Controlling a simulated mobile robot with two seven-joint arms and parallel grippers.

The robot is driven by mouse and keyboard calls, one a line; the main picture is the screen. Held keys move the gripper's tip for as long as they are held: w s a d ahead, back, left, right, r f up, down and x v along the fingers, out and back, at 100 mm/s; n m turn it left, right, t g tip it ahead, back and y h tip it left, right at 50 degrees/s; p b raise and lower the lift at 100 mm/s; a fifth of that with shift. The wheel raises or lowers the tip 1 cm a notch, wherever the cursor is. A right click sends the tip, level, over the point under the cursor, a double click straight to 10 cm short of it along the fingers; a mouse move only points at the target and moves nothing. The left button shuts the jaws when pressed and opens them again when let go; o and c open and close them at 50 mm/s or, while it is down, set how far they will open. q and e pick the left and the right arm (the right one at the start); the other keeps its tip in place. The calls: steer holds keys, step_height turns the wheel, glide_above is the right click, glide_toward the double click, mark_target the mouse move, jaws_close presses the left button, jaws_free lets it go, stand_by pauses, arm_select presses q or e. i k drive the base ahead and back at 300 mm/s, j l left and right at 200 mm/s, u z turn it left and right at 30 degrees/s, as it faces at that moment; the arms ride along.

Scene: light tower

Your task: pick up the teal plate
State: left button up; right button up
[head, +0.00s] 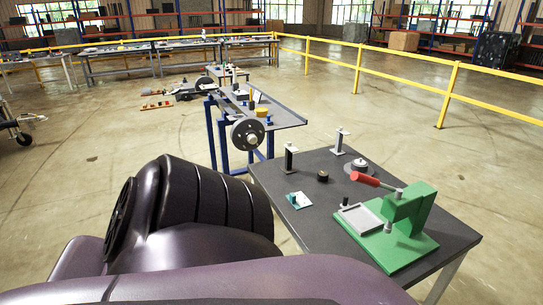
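A small teal plate (298,200) lies flat on the dark table (325,235), near its left edge. It shows pale and dark details on top, too small to make out. My dark arm links fill the lower left and bottom of the head view. Neither of my grippers is in view.
A green press (408,222) with a red handle stands at the table's right, beside a grey tray (362,219). Two upright grey posts (289,158) (339,142), a black knob (323,176) and a round metal part (361,164) stand behind the plate. A blue-legged bench (290,117) stands beyond.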

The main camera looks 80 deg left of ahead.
mark_target(299, 200)
steer(key=u, duration=1.45)
